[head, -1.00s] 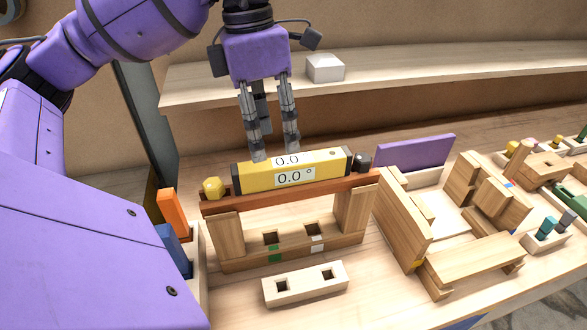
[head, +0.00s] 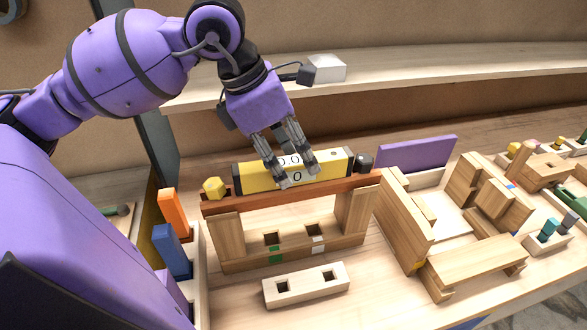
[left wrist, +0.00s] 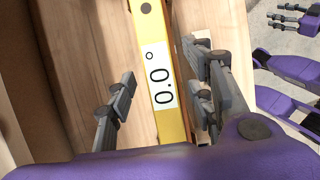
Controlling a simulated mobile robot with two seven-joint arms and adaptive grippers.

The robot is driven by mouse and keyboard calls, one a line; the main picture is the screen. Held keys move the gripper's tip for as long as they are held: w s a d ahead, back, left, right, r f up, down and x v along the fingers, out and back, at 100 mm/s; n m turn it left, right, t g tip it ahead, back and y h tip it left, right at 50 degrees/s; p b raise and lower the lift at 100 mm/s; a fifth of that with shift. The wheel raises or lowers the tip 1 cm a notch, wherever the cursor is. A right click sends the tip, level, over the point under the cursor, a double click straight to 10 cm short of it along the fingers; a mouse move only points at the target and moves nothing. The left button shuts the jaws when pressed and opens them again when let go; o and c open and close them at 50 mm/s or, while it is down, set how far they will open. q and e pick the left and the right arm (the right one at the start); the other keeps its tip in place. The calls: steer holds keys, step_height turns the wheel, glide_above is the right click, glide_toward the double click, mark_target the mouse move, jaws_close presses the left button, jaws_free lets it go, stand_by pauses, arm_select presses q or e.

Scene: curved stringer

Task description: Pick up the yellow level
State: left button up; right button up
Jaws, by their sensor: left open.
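The yellow level (head: 333,167) lies along a reddish-brown beam (head: 222,203) that rests on two wooden posts. Its display reads 0.0° in the left wrist view (left wrist: 160,85). My left gripper (head: 298,178) is open at the level, its fingers hiding part of the display in the head view. In the left wrist view the level runs between the two spread fingers (left wrist: 160,100), with a gap on each side. Part of what looks like my right gripper (left wrist: 290,14) shows at the upper right of that view; its opening is unclear.
A yellow knob (head: 213,187) and a dark knob (head: 364,162) stand near the beam's ends. A pale block with two holes (head: 305,287) lies in front. Orange (head: 173,212) and blue (head: 170,250) pieces stand at left. Wooden assemblies (head: 470,262) fill the right side.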

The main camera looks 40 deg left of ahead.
arm_select(q)
steer(key=shift+x, duration=0.85)
steer(key=shift+c, duration=0.5)
jaws_close()
steer(key=shift+r, duration=0.15)
